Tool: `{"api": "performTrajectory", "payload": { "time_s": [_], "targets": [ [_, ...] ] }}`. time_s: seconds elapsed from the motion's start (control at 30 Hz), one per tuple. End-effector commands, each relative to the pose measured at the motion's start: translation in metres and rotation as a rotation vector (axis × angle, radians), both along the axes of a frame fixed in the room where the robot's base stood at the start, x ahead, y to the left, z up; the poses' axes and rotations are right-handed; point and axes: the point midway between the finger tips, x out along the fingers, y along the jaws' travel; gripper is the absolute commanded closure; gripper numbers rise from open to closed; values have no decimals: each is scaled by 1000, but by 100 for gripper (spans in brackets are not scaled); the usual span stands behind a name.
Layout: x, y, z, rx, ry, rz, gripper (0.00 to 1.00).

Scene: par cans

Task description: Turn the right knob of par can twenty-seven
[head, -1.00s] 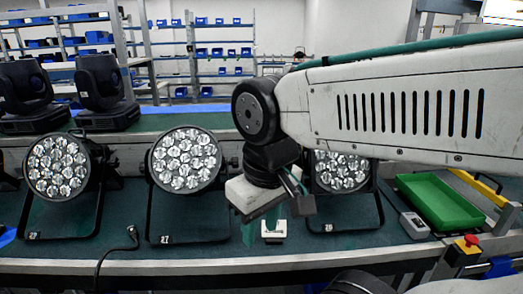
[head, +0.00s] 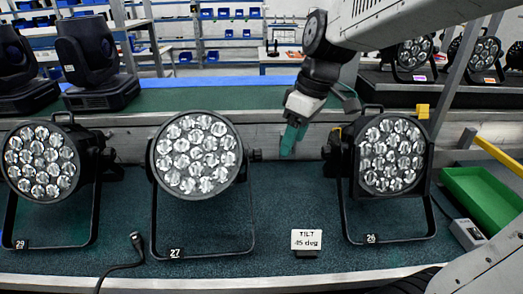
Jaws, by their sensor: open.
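Par can twenty-seven (head: 197,157) stands in the middle of the bench in its black yoke, with a "27" label on the yoke's foot. Its face of several round lenses points toward me. Its right knob (head: 256,155) is a small dark piece sticking out of the can's right side. My gripper (head: 289,140) hangs just right of the knob and a little above it, with green fingertips pointing down, apart from the knob. It is open, and I see nothing in it. The gap between the fingers is hard to make out from here.
Par can 26 (head: 391,153) stands right of my gripper, its left knob close by. Par can 29 (head: 43,162) is at the left. A "TILT 45 deg" sign (head: 305,242) and a black cable (head: 126,264) lie in front. A green tray (head: 481,200) is at right.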

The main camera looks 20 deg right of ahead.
Motion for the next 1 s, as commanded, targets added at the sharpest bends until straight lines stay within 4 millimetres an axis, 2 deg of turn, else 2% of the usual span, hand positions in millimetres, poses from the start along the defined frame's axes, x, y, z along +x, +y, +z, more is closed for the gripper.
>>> {"api": "performTrajectory", "payload": {
  "time_s": [0.03, 0.2, 0.3, 0.4, 0.6, 1.0],
  "targets": [
    [28, -2, -9, 16, -11, 74, 37],
    [107, -7, -39, 59, -98, 333, 37],
    [142, -12, -59, 72, -146, 448, 37],
    [166, -16, -76, 77, -185, 532, 37],
    [187, -18, -93, 80, -221, 606, 37],
    [195, 3, -147, 80, -220, 610, 37]
  ]
}}
